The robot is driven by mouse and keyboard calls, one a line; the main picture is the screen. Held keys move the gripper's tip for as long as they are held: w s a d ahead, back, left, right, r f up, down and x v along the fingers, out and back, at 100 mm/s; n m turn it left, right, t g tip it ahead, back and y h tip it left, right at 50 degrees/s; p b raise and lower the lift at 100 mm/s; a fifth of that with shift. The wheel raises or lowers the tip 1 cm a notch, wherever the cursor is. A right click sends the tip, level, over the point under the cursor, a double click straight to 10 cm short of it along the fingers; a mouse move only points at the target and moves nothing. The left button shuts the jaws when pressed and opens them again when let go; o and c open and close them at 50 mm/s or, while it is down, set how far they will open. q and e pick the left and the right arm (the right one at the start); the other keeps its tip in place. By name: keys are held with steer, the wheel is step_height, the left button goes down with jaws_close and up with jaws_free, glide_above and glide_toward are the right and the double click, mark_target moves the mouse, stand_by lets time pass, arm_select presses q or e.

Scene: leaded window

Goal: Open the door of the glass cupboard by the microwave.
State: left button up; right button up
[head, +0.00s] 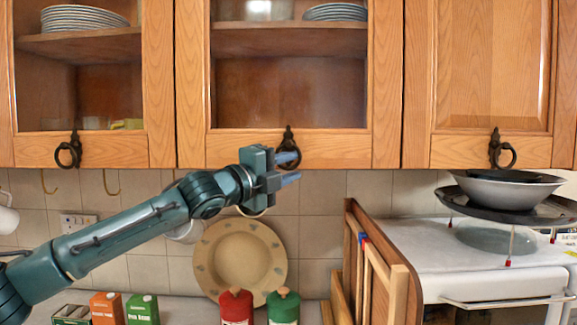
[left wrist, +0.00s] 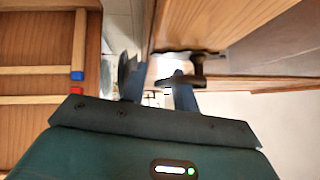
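The middle glass cupboard door (head: 387,80) has a wooden frame and looks shut. A dark ring handle (head: 288,140) hangs at its lower edge; the handle also shows in the left wrist view (left wrist: 197,68). My left gripper (head: 290,168) is at this ring, with its two fingers apart. One finger overlaps the ring; I cannot tell whether it passes through it. The left wrist view shows the same fingers (left wrist: 157,88) with a gap between them. My right gripper is in neither view. I cannot make out a microwave for certain.
Another glass door (head: 160,80) is at the left, and a solid wooden door (head: 490,65) at the right. Below stand a round plate (head: 240,262), red and green bottles, wooden boards (head: 375,275), and a white appliance (head: 420,240) bearing a tray and bowl (head: 500,190).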

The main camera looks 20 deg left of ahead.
arm_select(q)
jaws_close()
stand_by(0.6)
